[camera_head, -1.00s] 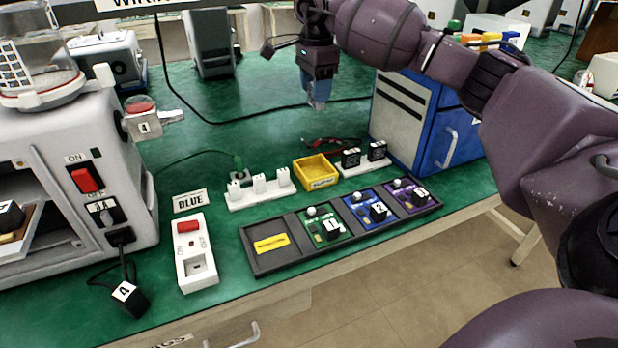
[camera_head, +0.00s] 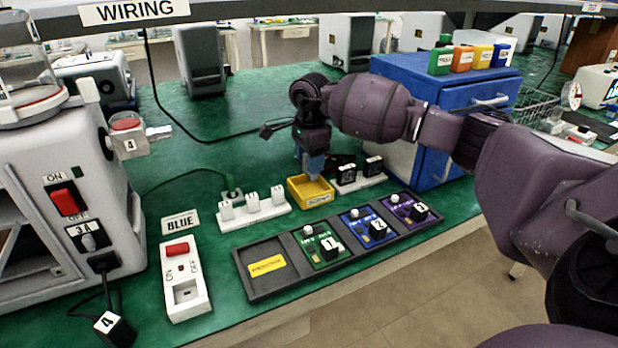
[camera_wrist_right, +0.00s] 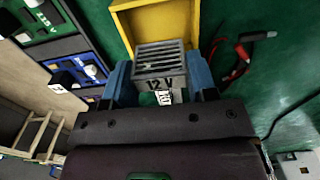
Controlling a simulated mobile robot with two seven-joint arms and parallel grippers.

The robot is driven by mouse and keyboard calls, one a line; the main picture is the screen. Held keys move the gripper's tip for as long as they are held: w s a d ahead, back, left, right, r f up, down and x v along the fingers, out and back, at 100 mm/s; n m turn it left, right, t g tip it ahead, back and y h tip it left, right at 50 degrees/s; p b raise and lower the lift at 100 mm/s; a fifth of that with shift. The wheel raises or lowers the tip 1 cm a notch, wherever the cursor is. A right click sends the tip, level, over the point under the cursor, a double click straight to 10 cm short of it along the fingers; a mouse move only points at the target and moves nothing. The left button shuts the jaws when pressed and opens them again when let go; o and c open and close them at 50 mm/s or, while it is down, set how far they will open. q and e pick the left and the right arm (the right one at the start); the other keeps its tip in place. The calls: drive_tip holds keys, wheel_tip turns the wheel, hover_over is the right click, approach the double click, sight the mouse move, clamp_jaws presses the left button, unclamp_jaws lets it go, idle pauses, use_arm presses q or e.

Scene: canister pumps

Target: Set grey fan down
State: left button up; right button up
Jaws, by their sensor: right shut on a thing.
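My right gripper (camera_head: 314,172) points down at the back of the small yellow tray (camera_head: 322,197). In the right wrist view its blue fingers (camera_wrist_right: 160,84) are shut on the grey fan (camera_wrist_right: 160,58), a slatted block marked 12 V. The fan overlaps the near side of the yellow tray (camera_wrist_right: 123,28) in that view. I cannot tell whether it touches the tray. In the head view the fan is hidden or too small to make out. My left gripper is not in view.
A black tray (camera_head: 262,292) with numbered green, blue and purple modules lies in front. A white socket strip (camera_head: 252,206) is left of the yellow tray, and black plugs (camera_head: 345,170) stand right. A blue cabinet (camera_head: 440,110) stands behind my right arm. Red and black leads (camera_wrist_right: 245,50) lie nearby.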

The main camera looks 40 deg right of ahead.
sight(310, 177)
wheel_tip(310, 177, down, 5)
drive_tip(key=shift+f+b, duration=0.2)
drive_tip(key=shift+b, duration=0.25)
drive_tip(key=shift+f, duration=0.15)
drive_tip(key=o, duration=0.7)
drive_tip(key=shift+r, duration=0.45)
wheel_tip(310, 177, up, 10)
drive_tip(key=shift+p, duration=0.9)
drive_tip(key=shift+r, duration=0.75)
